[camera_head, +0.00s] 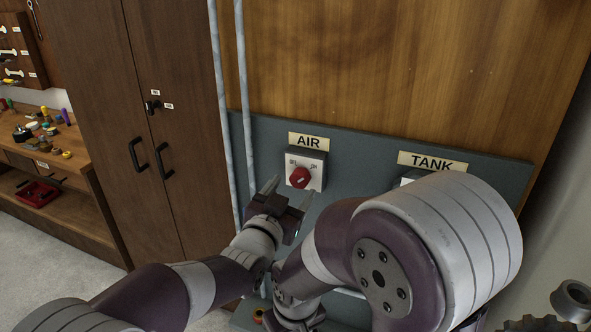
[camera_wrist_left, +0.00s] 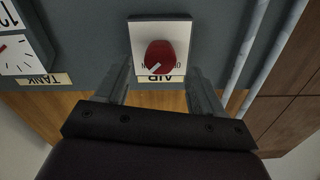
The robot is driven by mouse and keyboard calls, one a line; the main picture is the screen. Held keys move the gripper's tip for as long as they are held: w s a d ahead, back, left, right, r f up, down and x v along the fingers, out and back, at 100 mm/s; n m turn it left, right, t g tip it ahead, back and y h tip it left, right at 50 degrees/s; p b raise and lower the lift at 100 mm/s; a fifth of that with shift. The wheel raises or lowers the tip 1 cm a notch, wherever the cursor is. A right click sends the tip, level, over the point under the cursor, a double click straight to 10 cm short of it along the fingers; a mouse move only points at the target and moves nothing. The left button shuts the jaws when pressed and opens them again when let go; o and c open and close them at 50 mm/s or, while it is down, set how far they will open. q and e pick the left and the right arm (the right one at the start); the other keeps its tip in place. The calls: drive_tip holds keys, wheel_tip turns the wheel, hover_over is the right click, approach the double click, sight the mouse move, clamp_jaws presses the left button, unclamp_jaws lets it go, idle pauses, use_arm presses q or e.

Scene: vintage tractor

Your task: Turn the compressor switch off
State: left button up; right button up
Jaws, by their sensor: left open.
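The compressor switch is a red knob (camera_head: 300,177) on a pale plate with OFF at its left and ON at its right, under the AIR label (camera_head: 308,141). In the left wrist view the knob (camera_wrist_left: 160,57) appears upside down, its white pointer line toward the ON side. My left gripper (camera_head: 289,194) is open and empty, just below and in front of the switch box. In the wrist view its two fingers stand either side of the knob, apart from it. My right gripper is not in view.
A TANK label (camera_head: 432,162) marks a gauge (camera_wrist_left: 18,55), mostly hidden in the head view by my arm. Vertical pipes (camera_head: 243,110) run left of the switch. A brown cabinet (camera_head: 150,120) and a workbench (camera_head: 70,150) with small items stand farther left.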

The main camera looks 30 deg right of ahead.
sight(301, 178)
use_arm(q)
drive_tip(key=shift+p+x, duration=0.4)
drive_tip(key=shift+x, duration=0.75)
drive_tip(key=shift+w+d, duration=0.15)
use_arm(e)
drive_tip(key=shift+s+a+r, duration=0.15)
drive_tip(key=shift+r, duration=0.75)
